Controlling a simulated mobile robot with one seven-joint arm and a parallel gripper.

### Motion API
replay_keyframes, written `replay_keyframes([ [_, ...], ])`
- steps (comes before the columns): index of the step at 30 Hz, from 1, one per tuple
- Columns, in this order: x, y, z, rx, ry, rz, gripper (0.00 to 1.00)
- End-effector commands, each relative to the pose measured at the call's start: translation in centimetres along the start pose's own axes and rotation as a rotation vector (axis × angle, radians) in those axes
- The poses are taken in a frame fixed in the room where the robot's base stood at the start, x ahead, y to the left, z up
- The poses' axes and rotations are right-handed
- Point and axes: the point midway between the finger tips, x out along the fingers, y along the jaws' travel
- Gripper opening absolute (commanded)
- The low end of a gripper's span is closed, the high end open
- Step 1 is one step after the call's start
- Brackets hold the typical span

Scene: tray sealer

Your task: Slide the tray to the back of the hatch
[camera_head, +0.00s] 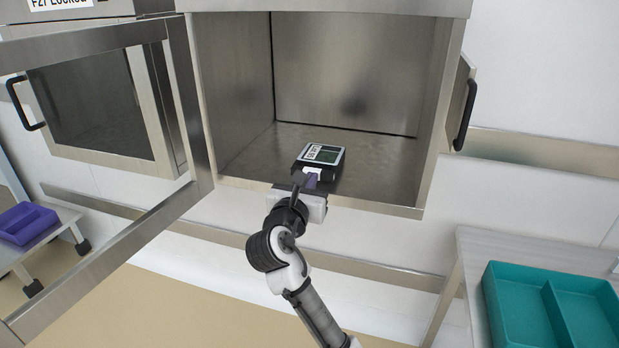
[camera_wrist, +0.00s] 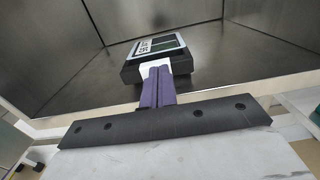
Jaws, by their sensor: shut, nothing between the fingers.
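The tray (camera_head: 336,162) is small and dark, with a white printed label and a green panel on top. It sits on the floor of the open metal hatch (camera_head: 375,150), nearer the front edge than the back wall. It also shows in the wrist view (camera_wrist: 184,64). My gripper (camera_head: 313,176) reaches over the hatch's front edge. In the wrist view its purple fingers (camera_wrist: 158,76) are shut together, empty, and point at the tray's near side. A white piece shows between the fingertips and the tray. I cannot tell whether the fingers touch the tray.
The hatch's glazed door (camera_head: 95,105) stands open at the left. Another door with a black handle (camera_head: 465,115) is at the right. The hatch floor behind the tray is clear. A teal divided bin (camera_head: 535,315) sits on a table at lower right, and a purple bin (camera_head: 27,222) at far left.

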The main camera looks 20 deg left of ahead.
Motion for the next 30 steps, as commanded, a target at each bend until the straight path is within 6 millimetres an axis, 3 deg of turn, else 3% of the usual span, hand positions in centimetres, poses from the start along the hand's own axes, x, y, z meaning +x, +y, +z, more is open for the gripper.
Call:
replay_keyframes([
  [11, 0.3, 0.0, 0.0, -0.001, 0.000, 0.000, 0.00],
  [19, 3.5, 0.1, 0.1, -0.001, 0.000, 0.001, 0.00],
  [30, 3.6, 0.1, 0.0, 0.001, 0.000, 0.001, 0.00],
])
